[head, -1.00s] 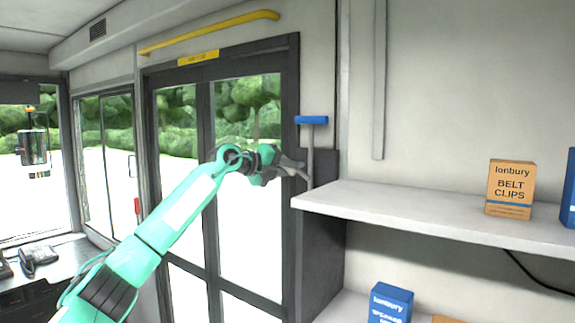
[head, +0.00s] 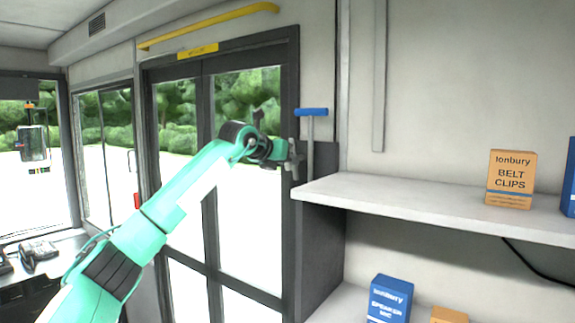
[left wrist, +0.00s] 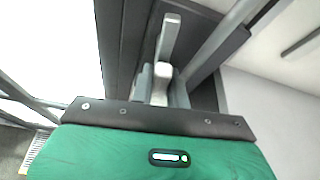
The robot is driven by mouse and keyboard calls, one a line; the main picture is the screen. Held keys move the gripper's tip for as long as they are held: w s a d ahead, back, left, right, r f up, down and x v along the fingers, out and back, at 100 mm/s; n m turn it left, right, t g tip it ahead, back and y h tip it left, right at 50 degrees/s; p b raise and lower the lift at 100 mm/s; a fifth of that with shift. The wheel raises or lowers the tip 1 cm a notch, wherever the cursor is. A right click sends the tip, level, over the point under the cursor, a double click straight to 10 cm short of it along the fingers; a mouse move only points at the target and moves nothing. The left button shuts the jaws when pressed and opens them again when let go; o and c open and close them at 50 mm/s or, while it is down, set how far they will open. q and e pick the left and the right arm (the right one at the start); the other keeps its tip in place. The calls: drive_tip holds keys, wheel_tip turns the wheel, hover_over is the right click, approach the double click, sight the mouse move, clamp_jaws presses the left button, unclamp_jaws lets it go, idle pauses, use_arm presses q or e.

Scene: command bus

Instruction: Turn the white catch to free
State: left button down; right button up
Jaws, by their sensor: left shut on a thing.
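In the left wrist view the white catch (left wrist: 168,38) is a pale lever on a dark door post, its arm pointing up and slightly right in the picture. My left gripper (left wrist: 160,86) is shut on its lower part, with a grey finger on each side. In the head view my left gripper (head: 294,158) is at the right edge of the dark door frame, left of the blue-topped grey handle. The catch cannot be made out clearly there, as the fingers cover it. My right gripper is not in view.
The blue-topped handle (head: 311,112) stands just right of my gripper. A pale shelf (head: 400,204) juts out at right, bearing an orange belt clips box (head: 510,180). A blue box (head: 389,298) sits below. A yellow rail (head: 208,28) runs above the glazed door.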

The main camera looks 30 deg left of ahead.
use_arm(q)
drive_tip(key=shift+f+m+y, duration=0.2)
drive_tip(key=shift+m+y, duration=0.1)
drive_tip(key=shift+m, duration=0.1)
drive_tip(key=shift+b, duration=0.3)
drive_tip(key=c, duration=1.4)
unclamp_jaws()
drive_tip(key=shift+r, duration=0.1)
drive_tip(key=b+v, duration=0.6)
drive_tip(key=v, duration=0.7)
drive_tip(key=shift+s+r, duration=0.2)
drive_tip(key=shift+s, duration=0.15)
